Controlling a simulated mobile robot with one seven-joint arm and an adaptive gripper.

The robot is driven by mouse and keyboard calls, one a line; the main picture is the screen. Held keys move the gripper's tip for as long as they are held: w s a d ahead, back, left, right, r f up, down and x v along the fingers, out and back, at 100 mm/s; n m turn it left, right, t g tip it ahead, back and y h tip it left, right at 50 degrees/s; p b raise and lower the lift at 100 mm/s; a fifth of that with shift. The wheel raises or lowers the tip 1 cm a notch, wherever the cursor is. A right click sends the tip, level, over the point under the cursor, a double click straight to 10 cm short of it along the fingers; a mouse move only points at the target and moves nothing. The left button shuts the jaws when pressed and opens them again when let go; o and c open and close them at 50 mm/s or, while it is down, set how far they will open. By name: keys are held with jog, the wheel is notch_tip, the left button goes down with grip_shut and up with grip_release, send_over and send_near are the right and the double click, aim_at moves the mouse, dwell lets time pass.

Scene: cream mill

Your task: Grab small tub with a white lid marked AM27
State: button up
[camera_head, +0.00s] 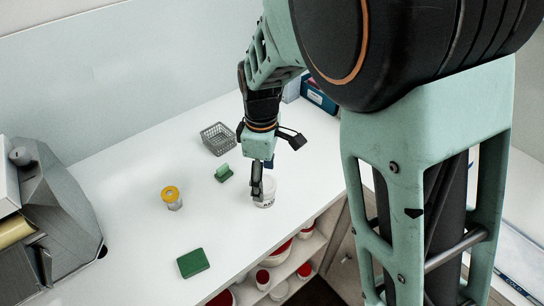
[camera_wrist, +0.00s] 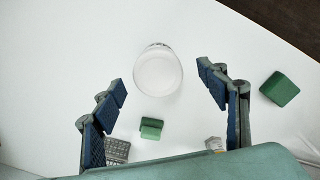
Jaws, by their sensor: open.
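A small white-lidded tub (camera_head: 268,190) stands upright on the white counter near its front edge, partly hidden by my gripper in the head view. In the wrist view the tub (camera_wrist: 159,72) appears from above as a pale round lid with clear sides. I cannot read any marking on it. My gripper (camera_head: 258,182) points down over the tub. In the wrist view my gripper (camera_wrist: 162,83) is open, with one blue-padded finger to each side of the tub and visible gaps between. It holds nothing.
A green stamp-like block (camera_head: 224,173), a grey wire basket (camera_head: 218,139), a yellow-lidded jar (camera_head: 172,197) and a green box (camera_head: 193,262) stand on the counter. A grey machine (camera_head: 65,215) is at left. Shelves (camera_head: 284,270) with red and white tubs lie below the edge.

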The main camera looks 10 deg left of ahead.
jog(key=shift+w+a+f+p, duration=0.1)
jog(key=shift+f+p, duration=0.1)
jog(key=shift+f, duration=1.25)
jog(key=shift+w+f+p, duration=0.1)
jog(key=shift+f+p, duration=0.1)
jog(key=shift+f, duration=1.25)
jog(key=c, duration=1.4)
jog(key=shift+r, duration=0.1)
